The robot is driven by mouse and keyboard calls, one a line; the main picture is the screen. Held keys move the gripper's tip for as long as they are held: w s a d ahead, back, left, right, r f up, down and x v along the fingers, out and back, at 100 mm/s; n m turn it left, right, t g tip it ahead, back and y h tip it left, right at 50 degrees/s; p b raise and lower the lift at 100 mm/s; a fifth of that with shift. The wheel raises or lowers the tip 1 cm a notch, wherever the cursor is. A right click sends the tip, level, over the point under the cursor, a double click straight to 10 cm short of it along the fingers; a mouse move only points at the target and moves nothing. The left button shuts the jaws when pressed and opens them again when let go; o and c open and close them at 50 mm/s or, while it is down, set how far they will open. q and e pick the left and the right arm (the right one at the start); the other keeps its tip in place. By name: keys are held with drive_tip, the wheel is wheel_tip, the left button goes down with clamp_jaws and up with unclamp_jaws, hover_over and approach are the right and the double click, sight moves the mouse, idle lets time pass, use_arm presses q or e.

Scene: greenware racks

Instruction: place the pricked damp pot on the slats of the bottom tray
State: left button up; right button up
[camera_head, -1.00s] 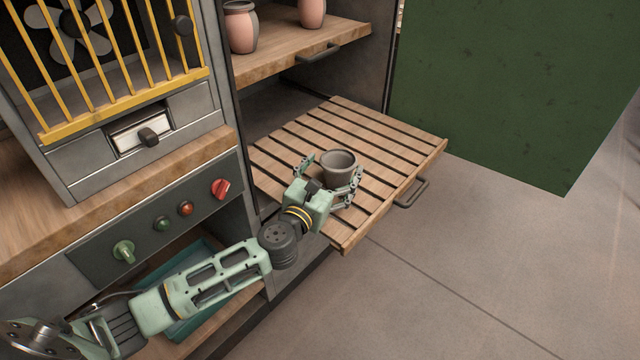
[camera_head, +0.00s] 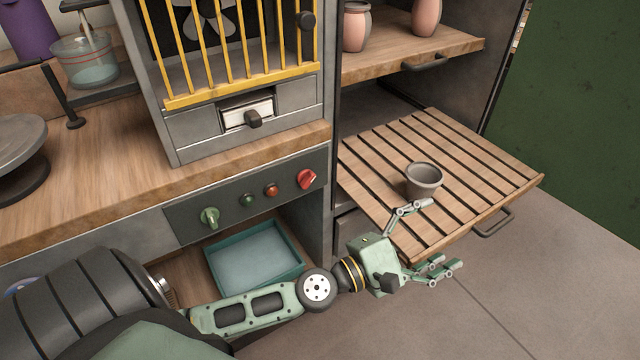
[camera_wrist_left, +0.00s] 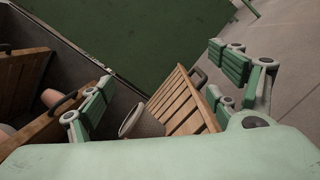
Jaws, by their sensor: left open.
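Pricked marks are too small to make out. My left gripper (camera_head: 428,236) is open and empty, in front of the pot at the tray's near edge, apart from the pot. In the left wrist view its fingers (camera_wrist_left: 165,95) are spread wide. My right gripper is not in view.
An upper shelf (camera_head: 440,47) holds two pink pots (camera_head: 356,27). A cabinet with yellow bars (camera_head: 240,50) and a control panel (camera_head: 250,195) stand left. A teal bin (camera_head: 255,255) sits below. A green panel (camera_head: 580,120) stands right. Most slats are bare.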

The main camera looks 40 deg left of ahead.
use_arm(q)
drive_tip(key=s+d+f+m+g, duration=0.35)
drive_tip(key=s+f+m, duration=0.2)
drive_tip(key=m, duration=0.35)
drive_tip(key=s+d+f+m+g, duration=0.3)
drive_tip(key=s+f+m+g, duration=0.2)
drive_tip(key=f+m, duration=0.25)
drive_tip(key=s+a+f+m+g+y, duration=0.2)
drive_tip(key=s+a+f+m+y, duration=0.1)
drive_tip(key=s+a+f, duration=0.3)
drive_tip(key=s+a+f+m+g+y, duration=0.3)
drive_tip(key=s+a+f+y, duration=0.2)
drive_tip(key=a, duration=0.5)
drive_tip(key=shift+s+f+m+y, duration=0.3)
drive_tip(key=shift+s+f+m, duration=0.1)
drive_tip(key=shift+s, duration=0.55)
drive_tip(key=shift+g, duration=0.25)
